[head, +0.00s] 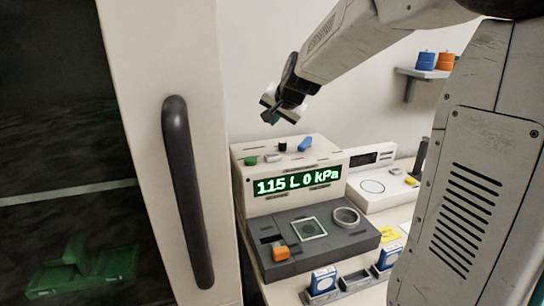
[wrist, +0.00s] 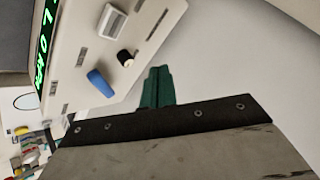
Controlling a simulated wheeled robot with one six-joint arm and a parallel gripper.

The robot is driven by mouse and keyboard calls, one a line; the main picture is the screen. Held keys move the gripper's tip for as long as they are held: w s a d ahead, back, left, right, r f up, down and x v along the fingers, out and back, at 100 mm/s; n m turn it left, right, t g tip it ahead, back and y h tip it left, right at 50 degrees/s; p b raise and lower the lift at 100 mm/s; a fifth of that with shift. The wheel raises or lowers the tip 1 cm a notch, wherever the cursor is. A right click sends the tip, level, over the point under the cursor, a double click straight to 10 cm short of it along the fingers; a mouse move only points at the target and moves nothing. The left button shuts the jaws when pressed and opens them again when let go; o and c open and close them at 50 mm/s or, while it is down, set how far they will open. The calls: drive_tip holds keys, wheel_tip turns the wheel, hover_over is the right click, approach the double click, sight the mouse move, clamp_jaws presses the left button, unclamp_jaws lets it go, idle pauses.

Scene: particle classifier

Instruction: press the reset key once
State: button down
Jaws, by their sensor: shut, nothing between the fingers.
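The classifier (head: 262,204) is a cream box with a green-lit display (head: 297,182) reading "115 L 0 kPa". On its top are a green key (head: 250,161), a white switch (head: 272,157), a black knob (head: 282,146) and a blue key (head: 305,144). I cannot read which is the reset key. My gripper (head: 270,116) is shut and empty, above the top and apart from it. In the wrist view its green fingers (wrist: 157,88) are together, beside the blue key (wrist: 100,84), black knob (wrist: 125,57) and white switch (wrist: 111,22). The green key does not show there.
A grey deck with an orange block (head: 281,253) and a ring (head: 346,216) lies in front. A tall cabinet with a dark handle (head: 188,190) stands close at left. A white scale (head: 372,188) stands at right. Blue-and-white boxes (head: 323,281) are at the front.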

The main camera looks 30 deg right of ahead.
sight(271, 154)
wheel_tip(271, 154, down, 8)
drive_tip(key=shift+f, duration=0.1)
idle(0.4)
drive_tip(key=shift+f, duration=0.1)
idle(1.9)
drive_tip(key=shift+f, duration=0.3)
drive_tip(key=shift+f, duration=0.85)
idle(0.8)
drive_tip(key=shift+r, duration=1.3)
drive_tip(key=shift+r, duration=2.5)
